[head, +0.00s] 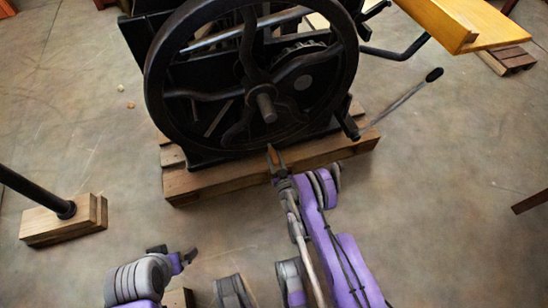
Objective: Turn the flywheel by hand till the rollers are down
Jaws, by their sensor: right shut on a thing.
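The black flywheel (160,75), with curved spokes and a hub shaft, stands upright on the near side of the dark press (140,38). My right gripper (272,152) reaches up to the wheel's lower rim and is shut there; the fingertips cover the spot they hold. My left gripper (188,256) is low at the left of my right arm, away from the wheel, and its fingers are too small to read. The rollers cannot be made out behind the wheel.
The press stands on a wooden pallet (215,183). A long lever with a black knob (434,75) sticks out at right. A yellow wooden board (455,25) is at upper right. A dark post on a wooden block (60,222) stands at left.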

